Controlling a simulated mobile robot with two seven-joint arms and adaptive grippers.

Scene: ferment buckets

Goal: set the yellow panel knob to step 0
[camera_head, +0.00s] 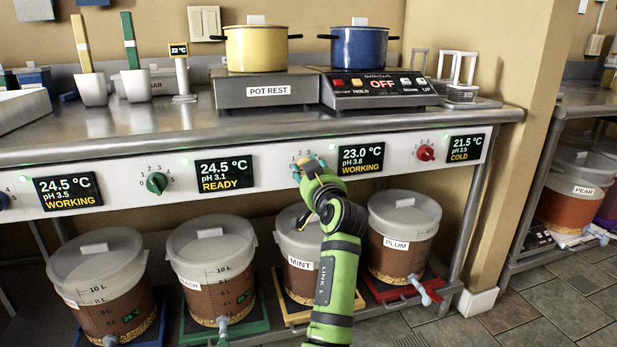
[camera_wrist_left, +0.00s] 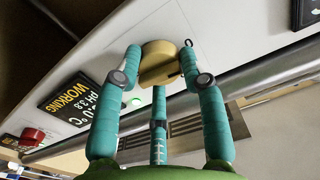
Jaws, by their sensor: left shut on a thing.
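The yellow panel knob (camera_wrist_left: 158,56) sits on the white panel strip and shows large in the left wrist view. My left gripper (camera_wrist_left: 160,72) has teal fingers around it, one on each side and a third below, shut on it. In the head view my green left arm reaches up to the panel, and the left gripper (camera_head: 309,166) covers nearly all of the yellow knob. A dark slot shows on the knob's face, but which step it points to I cannot tell. The display (camera_head: 361,159) just right of it reads 23.0 °C, pH 3.8, WORKING. My right gripper is not in view.
A green knob (camera_head: 156,183) and a red knob (camera_head: 425,152) sit on the same panel (camera_head: 110,187). Lidded buckets stand below, including mint (camera_head: 299,271) and plum (camera_head: 401,238). A yellow pot (camera_head: 257,50) and a blue pot (camera_head: 358,49) stand on the counter above.

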